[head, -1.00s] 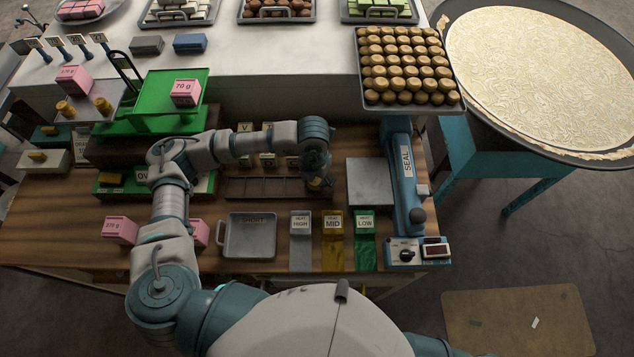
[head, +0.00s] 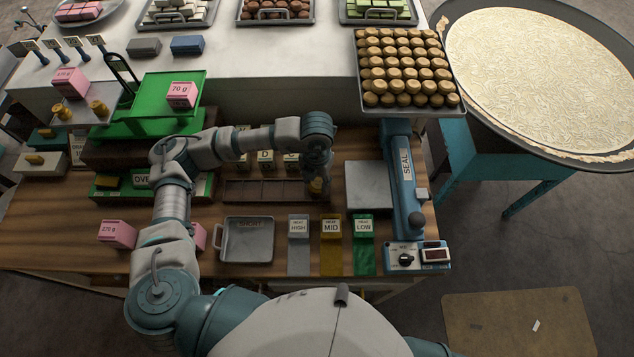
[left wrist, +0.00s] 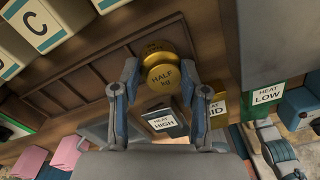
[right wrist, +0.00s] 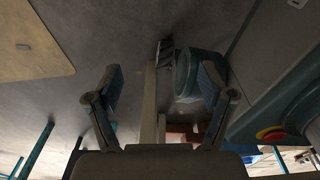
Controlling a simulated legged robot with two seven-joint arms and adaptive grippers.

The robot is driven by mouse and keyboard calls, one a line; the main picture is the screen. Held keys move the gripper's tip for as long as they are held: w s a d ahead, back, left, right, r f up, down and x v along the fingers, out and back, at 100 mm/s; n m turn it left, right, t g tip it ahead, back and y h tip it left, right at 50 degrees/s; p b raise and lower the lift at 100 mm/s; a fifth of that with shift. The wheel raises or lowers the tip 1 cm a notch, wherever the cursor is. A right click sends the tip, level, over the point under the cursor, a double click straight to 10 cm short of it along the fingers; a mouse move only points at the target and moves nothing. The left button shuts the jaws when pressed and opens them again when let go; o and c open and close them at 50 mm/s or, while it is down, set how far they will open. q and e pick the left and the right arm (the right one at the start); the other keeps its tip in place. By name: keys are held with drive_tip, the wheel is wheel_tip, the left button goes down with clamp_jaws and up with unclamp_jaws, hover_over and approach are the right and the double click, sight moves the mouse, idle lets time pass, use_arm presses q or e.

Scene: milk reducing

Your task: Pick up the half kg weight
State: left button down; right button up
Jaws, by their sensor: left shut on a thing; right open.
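The half kg weight (left wrist: 162,72) is a round brass piece marked HALF kg. My left gripper (left wrist: 161,85) has its two fingers on either side of it in the left wrist view and is shut on it. In the head view the left gripper (head: 318,172) points down at the right end of the dark slotted tray (head: 262,190). Only a small brassy part of the weight (head: 317,187) shows below it. I cannot tell whether the weight is clear of the tray. My right gripper (right wrist: 161,100) is open and empty above the floor in the right wrist view.
The green balance scale (head: 160,115) stands left, with a pink 70 g block (head: 182,95) and brass weights (head: 98,107). Lettered blocks stand behind the tray.

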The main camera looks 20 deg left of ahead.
use_arm(q)
drive_tip(key=s, duration=0.4)
drive_tip(key=s+a+r+b, duration=0.1)
drive_tip(key=s, duration=0.4)
drive_tip(key=s+r, duration=0.1)
drive_tip(key=s, duration=0.3)
drive_tip(key=shift+s+a+r, duration=0.25)
drive_tip(key=shift+s+a, duration=0.05)
drive_tip(key=shift+a, duration=0.05)
use_arm(e)
drive_tip(key=w, duration=0.5)
use_arm(q)
drive_tip(key=p, duration=0.3)
drive_tip(key=s+p, duration=0.1)
drive_tip(key=p, duration=0.2)
drive_tip(key=shift+s+a+r, duration=0.15)
drive_tip(key=shift+r, duration=0.2)
drive_tip(key=shift+s+f+p, duration=0.2)
drive_tip(key=shift+s+p, duration=0.25)
drive_tip(key=shift+p, duration=0.7)
use_arm(e)
drive_tip(key=s+r, duration=0.5)
drive_tip(key=r, duration=0.2)
drive_tip(key=shift+s, duration=0.15)
